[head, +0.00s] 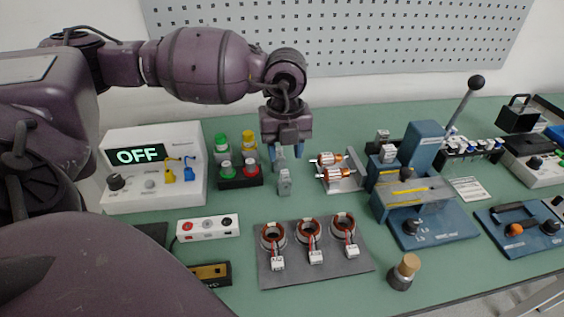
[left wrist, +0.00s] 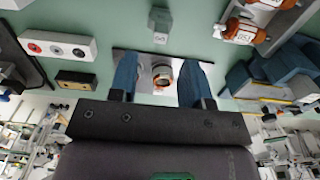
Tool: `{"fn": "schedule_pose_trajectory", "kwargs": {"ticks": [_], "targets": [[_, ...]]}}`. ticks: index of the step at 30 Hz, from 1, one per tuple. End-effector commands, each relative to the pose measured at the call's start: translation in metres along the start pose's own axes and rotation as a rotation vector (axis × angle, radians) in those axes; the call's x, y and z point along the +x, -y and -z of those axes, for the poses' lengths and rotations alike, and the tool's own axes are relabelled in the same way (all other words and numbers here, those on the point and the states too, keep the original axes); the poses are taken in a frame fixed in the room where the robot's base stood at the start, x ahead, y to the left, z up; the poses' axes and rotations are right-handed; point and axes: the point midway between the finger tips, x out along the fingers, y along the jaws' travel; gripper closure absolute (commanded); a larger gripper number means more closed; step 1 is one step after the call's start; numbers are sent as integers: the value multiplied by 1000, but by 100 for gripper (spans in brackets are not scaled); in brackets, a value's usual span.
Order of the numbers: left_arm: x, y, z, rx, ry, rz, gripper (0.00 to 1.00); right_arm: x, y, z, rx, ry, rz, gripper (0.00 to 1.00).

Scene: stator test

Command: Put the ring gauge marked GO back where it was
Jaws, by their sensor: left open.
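I cannot pick out a ring gauge with certainty, and no GO marking is readable. My left gripper (head: 285,153) hangs fingers-down over the back middle of the table, open, with nothing seen between its blue fingers. A small grey block with a pale label (head: 284,184) stands just below and in front of it; it also shows at the top of the left wrist view (left wrist: 160,22). A copper-wound ring (left wrist: 162,75) appears between the fingers in that view, lying beyond them on the mat. My right gripper is out of view.
A grey mat (head: 316,275) holds three copper-wound rings. Left are a tester reading OFF (head: 145,188) and a red-and-green terminal box (head: 239,183). Right are a copper armature on a stand (head: 341,179) and a blue press (head: 435,222). A wooden-topped piece (head: 405,268) stands front right.

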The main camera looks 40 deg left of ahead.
Motion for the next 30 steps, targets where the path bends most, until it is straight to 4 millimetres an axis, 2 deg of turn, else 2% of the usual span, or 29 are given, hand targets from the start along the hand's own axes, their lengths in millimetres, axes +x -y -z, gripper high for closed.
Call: {"fn": "schedule_pose_trajectory", "kwargs": {"ticks": [1,3,10,15,30], "targets": [[-15,0,0,0,6,7,56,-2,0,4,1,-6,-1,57],[-26,0,0,0,4,5,56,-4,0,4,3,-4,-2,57],[-53,0,0,0,2,2,56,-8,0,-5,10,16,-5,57],[-59,0,0,0,0,0,56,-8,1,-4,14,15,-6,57],[-58,0,0,0,-1,-1,56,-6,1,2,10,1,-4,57]]}}
